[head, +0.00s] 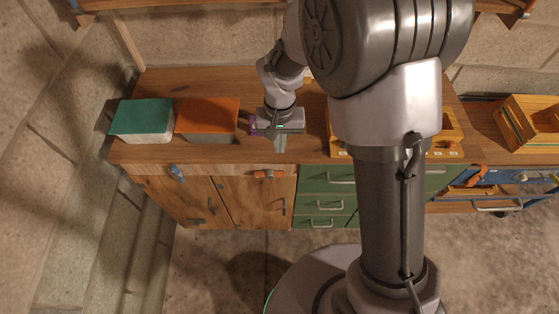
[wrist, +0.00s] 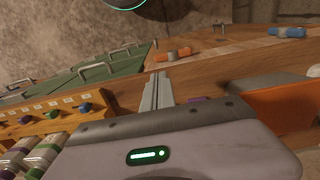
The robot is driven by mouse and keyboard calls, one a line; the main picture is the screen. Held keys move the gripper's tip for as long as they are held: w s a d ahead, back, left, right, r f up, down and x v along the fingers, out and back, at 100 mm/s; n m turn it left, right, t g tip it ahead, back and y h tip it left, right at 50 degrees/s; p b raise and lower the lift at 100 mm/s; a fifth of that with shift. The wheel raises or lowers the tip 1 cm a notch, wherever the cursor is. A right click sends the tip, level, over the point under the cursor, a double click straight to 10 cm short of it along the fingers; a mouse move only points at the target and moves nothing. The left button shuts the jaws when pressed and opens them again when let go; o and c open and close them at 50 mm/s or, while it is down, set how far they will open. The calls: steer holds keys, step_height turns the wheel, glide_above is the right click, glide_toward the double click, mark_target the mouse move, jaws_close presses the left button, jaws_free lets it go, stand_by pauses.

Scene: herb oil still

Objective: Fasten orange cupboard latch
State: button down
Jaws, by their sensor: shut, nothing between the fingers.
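The orange latch (head: 268,174) is a short bar on the wooden front strip above the cupboard doors, just under the counter's front edge. It looks roughly level, and I cannot tell whether it is fastened. It also shows in the wrist view (wrist: 174,54), beyond my fingertips. The cupboard doors (head: 250,200) below it look closed. My gripper (head: 280,145) points down over the counter, behind and slightly right of the latch. Its fingers (wrist: 157,92) are together, empty and apart from the latch.
A blue latch (head: 177,171) sits farther left on the same strip. A green-lidded box (head: 143,117) and an orange-lidded box (head: 207,116) stand on the counter to the left. Green drawers (head: 325,190) with metal handles are to the right. A wooden rack (wrist: 50,115) holds bottles.

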mark_target(284, 175)
step_height(284, 175, down, 14)
steer(key=b, duration=0.5)
steer(key=shift+d+f+b, duration=0.4)
steer(key=shift+b, duration=0.1)
stand_by(0.7)
steer(key=shift+d+f+b, duration=0.35)
steer(key=shift+f+b, duration=0.25)
steer(key=shift+f, duration=0.05)
steer(key=shift+d+f+b, duration=0.25)
steer(key=shift+f+b, duration=0.6)
steer(key=shift+f, duration=0.25)
steer(key=shift+d+r, duration=0.15)
steer(key=shift+r, duration=0.15)
steer(key=d+r+p, duration=0.1)
steer(key=d+r, duration=0.2)
steer(key=d+r+p, duration=0.2)
steer(key=d, duration=0.1)
steer(key=d+r+p, duration=0.2)
steer(key=d+r, duration=0.1)
steer(key=d, duration=0.1)
steer(key=shift+s+r, duration=0.15)
steer(key=shift+r, duration=0.2)
